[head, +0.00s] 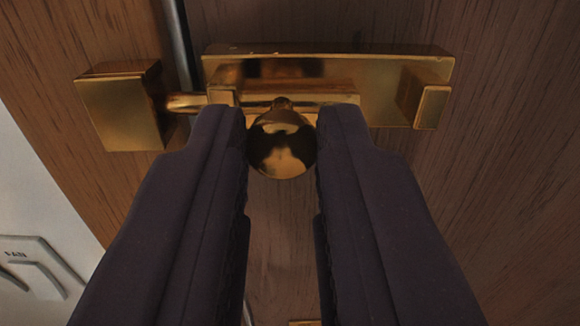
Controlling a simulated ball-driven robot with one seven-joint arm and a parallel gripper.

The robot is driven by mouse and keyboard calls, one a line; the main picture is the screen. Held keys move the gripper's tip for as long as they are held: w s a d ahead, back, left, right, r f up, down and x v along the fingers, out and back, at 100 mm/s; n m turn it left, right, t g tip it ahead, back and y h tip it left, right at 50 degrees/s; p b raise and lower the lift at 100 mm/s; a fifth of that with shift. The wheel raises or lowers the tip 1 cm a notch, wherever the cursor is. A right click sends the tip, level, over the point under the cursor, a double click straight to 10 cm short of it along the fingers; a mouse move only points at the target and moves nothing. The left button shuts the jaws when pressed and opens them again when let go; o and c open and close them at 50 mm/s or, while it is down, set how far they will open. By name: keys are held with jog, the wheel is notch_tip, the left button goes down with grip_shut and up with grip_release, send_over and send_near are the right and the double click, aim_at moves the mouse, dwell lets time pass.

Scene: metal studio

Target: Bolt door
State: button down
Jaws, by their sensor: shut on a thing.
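A brass bolt (330,97) is mounted on a long brass plate (345,65) on the wooden door (500,170). Its rod (186,102) reaches left across a dark vertical gap and meets the brass keeper block (118,108); how deep its tip sits in the block is hidden. The round brass knob (282,145) hangs below the bolt. My gripper (282,128) is shut on the knob, one dark finger on each side of it. The fingers hide part of the bolt's lower edge.
A brass bracket (430,100) stands at the plate's right end, apart from the bolt. A wooden panel (50,60) carries the keeper on the left. A pale surface with a grey outlined shape (40,265) is at the lower left.

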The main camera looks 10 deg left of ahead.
jog(key=shift+a, duration=0.1)
jog(key=c, duration=1)
grip_release()
jog(key=shift+w+a, duration=0.1)
jog(key=shift+a, duration=0.1)
jog(key=shift+s+d, duration=0.25)
jog(key=shift+s, duration=0.25)
jog(key=s+d, duration=0.1)
jog(key=s, duration=0.5)
jog(key=shift+s, duration=0.4)
jog(key=shift+d, duration=0.1)
jog(key=w+a+r+m+h+b, duration=0.1)
jog(key=a+r+h+b, duration=0.5)
jog(key=a+r+b, duration=0.6)
jog(key=s+a+r+y+b, duration=0.1)
jog(key=s+a+r+b, duration=0.2)
jog(key=s, duration=0.4)
jog(key=s+a+r+g+b, duration=0.1)
jog(key=s+a+r+b, duration=0.2)
jog(key=s+a, duration=0.3)
jog(key=s+a+r+m+g+y+b, duration=0.1)
jog(key=s+a+r+b, duration=0.2)
jog(key=s, duration=0.4)
jog(key=shift+s+a+y+b, duration=0.35)
jog(key=shift+a+b, duration=0.25)
jog(key=shift+a, duration=0.65)
